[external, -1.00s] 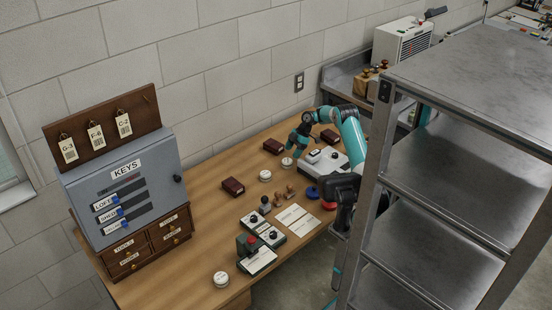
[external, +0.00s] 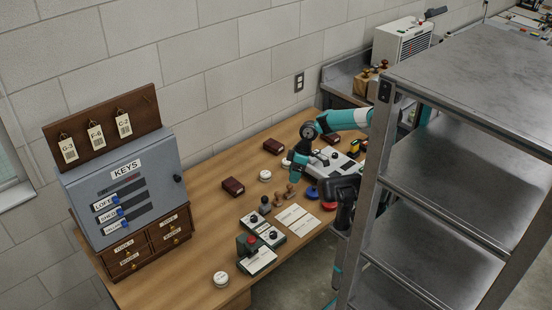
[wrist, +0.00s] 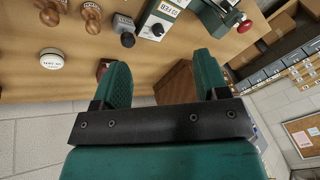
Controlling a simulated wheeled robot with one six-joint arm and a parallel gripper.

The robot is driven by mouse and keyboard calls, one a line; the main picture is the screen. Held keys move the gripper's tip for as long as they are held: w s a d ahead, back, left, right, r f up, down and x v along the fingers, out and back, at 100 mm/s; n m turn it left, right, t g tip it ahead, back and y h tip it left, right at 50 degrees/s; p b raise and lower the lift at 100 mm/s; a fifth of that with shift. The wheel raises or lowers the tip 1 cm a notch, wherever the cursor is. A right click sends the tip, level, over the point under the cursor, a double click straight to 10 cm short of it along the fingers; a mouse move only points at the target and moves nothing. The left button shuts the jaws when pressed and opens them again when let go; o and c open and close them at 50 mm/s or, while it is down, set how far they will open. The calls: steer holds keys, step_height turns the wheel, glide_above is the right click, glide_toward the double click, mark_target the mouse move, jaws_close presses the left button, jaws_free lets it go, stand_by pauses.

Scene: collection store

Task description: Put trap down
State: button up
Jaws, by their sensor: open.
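No thing in view is clearly marked as the trap. Several small white round labelled discs lie on the wooden desk, one near mid-desk (external: 265,176), one at the front left (external: 221,280), and one by my gripper, partly hidden by it. My gripper (external: 299,160) hangs over the far part of the desk. In the wrist view my gripper (wrist: 160,63) is open, its two green fingers apart with nothing held between them. A white disc (wrist: 52,61) with small print lies on the desk to the left of the fingers in that view.
Dark red boxes (external: 233,187) lie on the desk (external: 190,262), with wooden-handled stamps (external: 290,190) and switch boxes (external: 257,260). A grey key cabinet (external: 125,185) stands at the left. A metal shelf rack (external: 470,75) stands at the right.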

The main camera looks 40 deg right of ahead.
steer(key=s+f+m, duration=0.1)
steer(key=s+f, duration=0.1)
steer(key=s, duration=0.8)
steer(key=shift+a+m, duration=0.35)
steer(key=shift+m, duration=0.05)
stand_by(0.4)
steer(key=o, duration=0.4)
steer(key=shift+r, duration=0.1)
